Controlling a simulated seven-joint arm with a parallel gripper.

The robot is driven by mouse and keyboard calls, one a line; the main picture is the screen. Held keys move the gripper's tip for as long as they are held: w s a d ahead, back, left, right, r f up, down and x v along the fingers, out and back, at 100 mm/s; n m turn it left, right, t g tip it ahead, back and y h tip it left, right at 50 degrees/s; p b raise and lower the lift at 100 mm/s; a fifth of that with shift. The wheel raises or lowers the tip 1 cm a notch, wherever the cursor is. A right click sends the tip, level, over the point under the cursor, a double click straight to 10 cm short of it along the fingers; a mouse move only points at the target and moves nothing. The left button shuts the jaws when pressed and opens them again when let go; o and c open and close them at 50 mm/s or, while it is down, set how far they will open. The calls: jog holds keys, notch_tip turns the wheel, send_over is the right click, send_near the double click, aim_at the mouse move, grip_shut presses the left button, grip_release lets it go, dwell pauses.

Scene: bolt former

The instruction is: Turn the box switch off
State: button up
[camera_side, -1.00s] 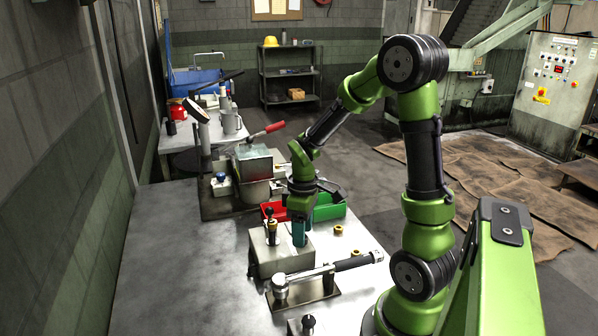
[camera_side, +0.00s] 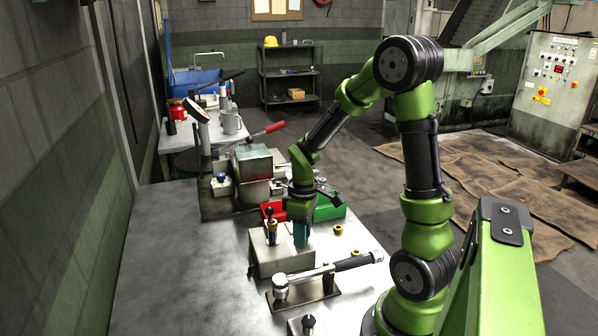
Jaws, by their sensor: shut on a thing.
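A grey metal box (camera_side: 270,259) sits on the bench in the middle of the side view. My gripper (camera_side: 300,240), with teal fingers, points down at the right part of the box top. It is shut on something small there. The fingers hide what they hold, so I cannot see the switch or its position.
A torque wrench (camera_side: 325,269) lies on a stand in front of the box. Brass nuts (camera_side: 339,229) lie to the right. Red (camera_side: 270,209) and green (camera_side: 330,212) bins and a press (camera_side: 252,170) stand behind. A black-knobbed block (camera_side: 308,325) is at the front edge.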

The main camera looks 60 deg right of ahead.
jog(key=shift+m, duration=0.3)
jog(key=m, duration=0.3)
jog(key=shift+m, duration=0.3)
jog(key=m, duration=0.4)
jog(key=shift+m, duration=0.3)
jog(key=o, duration=1.1)
jog(key=shift+c, duration=0.2)
jog(key=shift+r, duration=0.1)
